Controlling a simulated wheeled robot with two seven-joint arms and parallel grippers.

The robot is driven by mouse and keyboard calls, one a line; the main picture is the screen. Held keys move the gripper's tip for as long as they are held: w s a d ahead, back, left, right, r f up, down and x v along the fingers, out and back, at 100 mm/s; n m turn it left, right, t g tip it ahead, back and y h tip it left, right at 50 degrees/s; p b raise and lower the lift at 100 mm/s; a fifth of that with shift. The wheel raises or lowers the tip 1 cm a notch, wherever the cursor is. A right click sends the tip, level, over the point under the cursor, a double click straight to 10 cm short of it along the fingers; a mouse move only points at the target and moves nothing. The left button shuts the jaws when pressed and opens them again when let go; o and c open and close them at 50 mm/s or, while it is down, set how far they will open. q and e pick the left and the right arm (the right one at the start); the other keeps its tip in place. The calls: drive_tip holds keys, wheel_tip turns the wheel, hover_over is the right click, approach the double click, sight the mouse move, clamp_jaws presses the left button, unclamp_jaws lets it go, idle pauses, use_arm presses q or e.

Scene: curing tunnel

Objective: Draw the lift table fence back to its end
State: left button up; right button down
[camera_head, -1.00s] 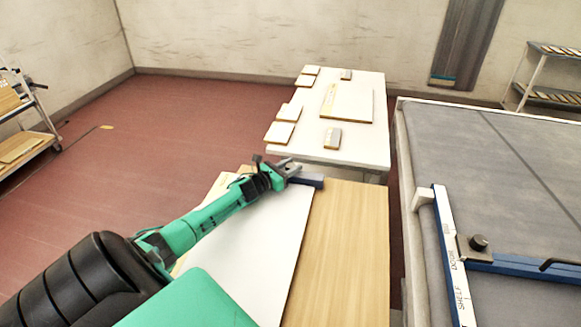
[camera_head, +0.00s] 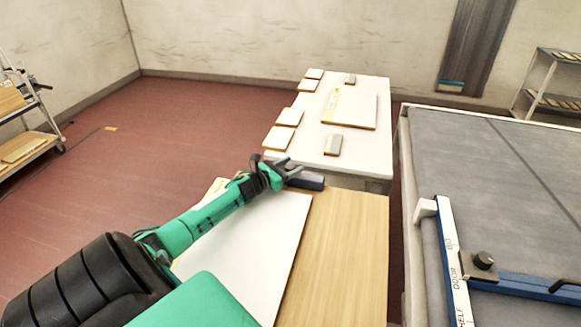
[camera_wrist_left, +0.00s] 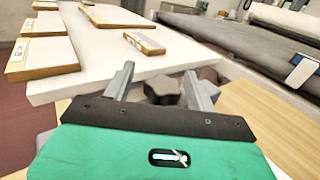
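A short dark-blue bar (camera_head: 306,181), which looks like the fence, lies at the far edge of the low table that carries a white panel (camera_head: 250,235) and a wood-grain board (camera_head: 345,250). My left gripper (camera_head: 290,167) is over the left part of this bar and hides some of it. In the left wrist view a dark knob (camera_wrist_left: 163,88) sits between the fingers, with gaps on both sides. The fingers are apart; whether they touch the knob is unclear. My right gripper is in neither view.
A white table (camera_head: 310,147) with boards and small blocks stands just beyond. At the right is a large grey bed (camera_head: 470,150) with a lettered scale (camera_head: 449,245), a blue rail (camera_head: 520,287) and a black knob (camera_head: 484,260). Shelf carts stand at both sides.

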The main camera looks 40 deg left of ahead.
use_arm(q)
drive_tip(key=shift+s+f, duration=0.1)
drive_tip(key=shift+s, duration=0.3)
drive_tip(key=s, duration=0.3)
drive_tip(key=s+a+b, duration=0.1)
drive_tip(key=s, duration=0.3)
drive_tip(key=s+b, duration=0.1)
drive_tip(key=s, duration=0.3)
drive_tip(key=shift+s+a, duration=0.25)
drive_tip(key=shift+s, duration=0.35)
drive_tip(key=shift+s+a, duration=0.1)
drive_tip(key=shift+s, duration=0.25)
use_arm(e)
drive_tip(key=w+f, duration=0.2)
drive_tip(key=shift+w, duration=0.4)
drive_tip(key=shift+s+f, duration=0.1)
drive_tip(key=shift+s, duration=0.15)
